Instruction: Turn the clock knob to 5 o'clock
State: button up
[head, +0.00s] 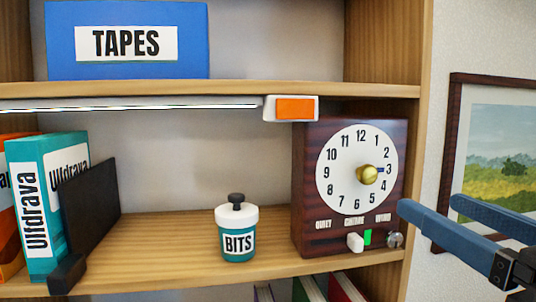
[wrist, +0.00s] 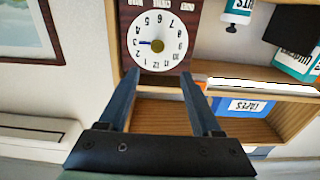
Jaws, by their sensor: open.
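The clock (head: 301,180) is a dark wood box with a white dial (head: 330,190) at the right end of the shelf. Its brass knob (head: 369,175) is at the dial's centre, and a short blue pointer aims at the 3. My gripper (head: 430,204) is open and empty, with blue fingers to the right of the clock's lower right corner in the head view. In the wrist view the clock (wrist: 125,18) appears upside down, with its knob (wrist: 158,46) beyond the gap between my fingertips (wrist: 160,74). The fingers are apart from the knob.
Below the dial are a white switch (head: 355,242) with a green patch and a grey winding knob (head: 394,240). A BITS jar (head: 238,242) stands left of the clock. An orange-buttoned lamp strip (head: 294,108) hangs above. A framed picture (head: 500,165) is on the right wall.

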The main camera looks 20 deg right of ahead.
aim_at(370, 177)
jog(key=x, duration=1.2)
jog(key=shift+w+d+f+b, duration=0.15)
jog(key=shift+d+f+b, duration=0.15)
jog(key=shift+d+b, duration=0.1)
jog(key=shift+c, duration=0.2)
grip_shut()
